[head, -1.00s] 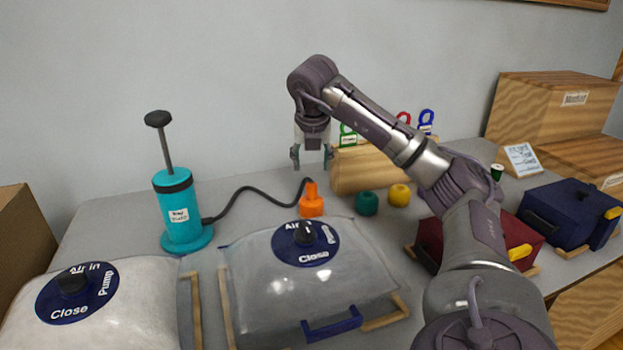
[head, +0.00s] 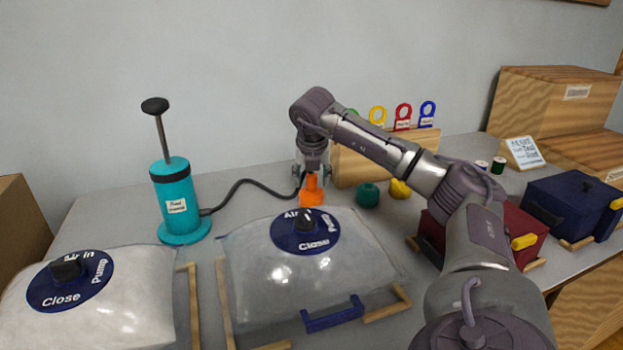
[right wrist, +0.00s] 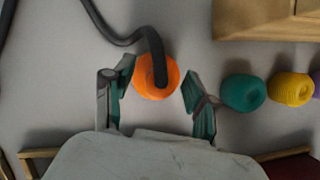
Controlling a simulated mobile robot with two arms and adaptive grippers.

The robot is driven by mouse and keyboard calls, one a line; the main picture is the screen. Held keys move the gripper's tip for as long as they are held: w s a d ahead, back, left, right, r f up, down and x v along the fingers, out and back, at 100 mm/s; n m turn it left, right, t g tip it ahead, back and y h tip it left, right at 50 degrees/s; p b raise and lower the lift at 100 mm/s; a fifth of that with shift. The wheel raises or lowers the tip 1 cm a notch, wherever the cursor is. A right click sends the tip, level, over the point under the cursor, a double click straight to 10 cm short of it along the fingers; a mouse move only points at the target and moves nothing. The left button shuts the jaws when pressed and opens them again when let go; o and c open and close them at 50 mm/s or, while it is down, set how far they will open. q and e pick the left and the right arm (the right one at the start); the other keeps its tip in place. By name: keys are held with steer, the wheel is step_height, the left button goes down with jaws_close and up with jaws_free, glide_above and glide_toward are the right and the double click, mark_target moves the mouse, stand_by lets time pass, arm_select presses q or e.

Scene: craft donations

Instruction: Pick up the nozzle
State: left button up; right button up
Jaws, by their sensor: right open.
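The orange nozzle (head: 311,193) stands upright on the grey table, with a dark hose running from its top to the teal pump (head: 176,196). In the right wrist view the nozzle (right wrist: 157,78) lies between the fingers, slightly nearer the left one. My right gripper (head: 312,176) points down around the nozzle's upper part in the head view. In the right wrist view the right gripper (right wrist: 158,88) is open, with a gap seen on the right side of the nozzle; whether the left finger touches is unclear. My left gripper is not in view.
A clear vacuum bag (head: 300,285) lies in front of the nozzle, another (head: 130,300) at left. Green yarn (head: 367,195) and yellow yarn (head: 399,190) sit close to its right. A wooden rack (head: 350,166) stands behind; red (head: 500,232) and navy (head: 570,208) cases are at right.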

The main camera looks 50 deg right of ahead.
jaws_close()
